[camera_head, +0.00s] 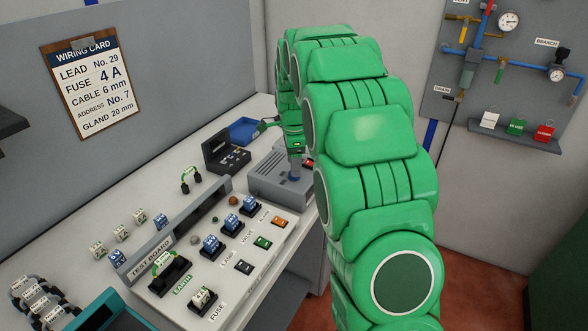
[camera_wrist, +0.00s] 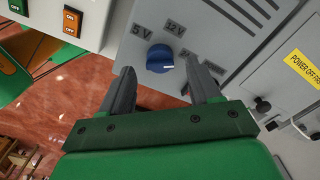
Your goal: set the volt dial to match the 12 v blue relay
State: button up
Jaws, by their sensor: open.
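The volt dial (camera_wrist: 160,58) is a round blue knob on a grey panel (camera_wrist: 225,45). Its white mark points right, towards a label partly hidden by a finger. The labels 5 V and 12 V are printed above it in the wrist view. My gripper (camera_wrist: 157,66) is open, with one finger on each side of the knob; I cannot tell whether they touch it. In the head view my gripper (camera_head: 295,165) is over the grey box (camera_head: 262,187).
The test board (camera_head: 190,285) carries orange, green and dark switches. A dark device (camera_head: 226,157) and a blue tray (camera_head: 243,130) stand behind it. The wiring card (camera_head: 93,88) hangs on the wall. An orange switch (camera_wrist: 73,21) shows in the wrist view.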

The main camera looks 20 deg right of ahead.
jog(key=shift+f, duration=1.45)
jog(key=c, duration=1)
jog(key=shift+n, duration=0.4)
jog(key=n, duration=0.5)
jog(key=shift+n, duration=0.3)
jog(key=n, duration=0.5)
jog(key=shift+n, duration=0.4)
